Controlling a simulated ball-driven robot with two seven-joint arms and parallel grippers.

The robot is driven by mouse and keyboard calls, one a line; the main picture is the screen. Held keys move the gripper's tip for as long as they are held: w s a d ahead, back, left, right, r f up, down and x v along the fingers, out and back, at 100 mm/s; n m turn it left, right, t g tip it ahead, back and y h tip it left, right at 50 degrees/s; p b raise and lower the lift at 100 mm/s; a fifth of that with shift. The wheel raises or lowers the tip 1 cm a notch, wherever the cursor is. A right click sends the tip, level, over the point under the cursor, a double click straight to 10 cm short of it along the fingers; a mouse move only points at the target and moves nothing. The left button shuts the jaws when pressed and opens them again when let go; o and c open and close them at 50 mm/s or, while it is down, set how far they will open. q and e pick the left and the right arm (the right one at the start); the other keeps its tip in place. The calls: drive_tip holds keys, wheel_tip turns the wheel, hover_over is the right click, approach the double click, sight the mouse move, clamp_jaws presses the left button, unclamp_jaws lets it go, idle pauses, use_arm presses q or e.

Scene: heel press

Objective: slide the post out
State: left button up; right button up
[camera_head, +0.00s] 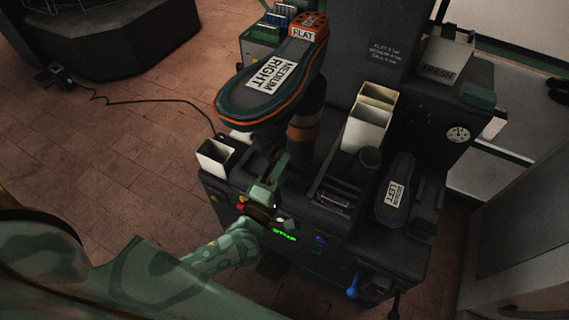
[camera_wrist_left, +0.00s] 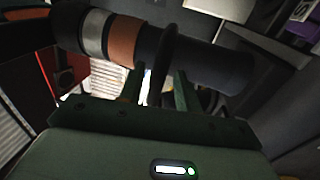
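The post (camera_head: 305,118) is a dark upright cylinder with an orange band. It stands in the machine under a shoe form (camera_head: 240,98) labelled MEDIUM RIGHT. In the left wrist view the post (camera_wrist_left: 215,68) runs across the top, with orange and silver bands and a thin dark flange (camera_wrist_left: 167,62). My left gripper (camera_head: 277,172) is low beside the post, at the machine's front. In the wrist view its two fingers (camera_wrist_left: 158,90) are apart, with the flange's lower part between them and a gap showing on its left. The post's lower end is hidden in the head view. My right gripper is not in view.
The dark machine (camera_head: 380,250) fills the middle. A second form (camera_head: 395,190), labelled MEDIUM LEFT, lies at its right. A cable (camera_head: 150,103) crosses the tiled floor.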

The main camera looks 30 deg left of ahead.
use_arm(q)
drive_tip(key=shift+r, duration=0.15)
drive_tip(key=s+f, duration=0.3)
drive_tip(key=s, duration=1.3)
drive_tip(key=shift+a, duration=0.3)
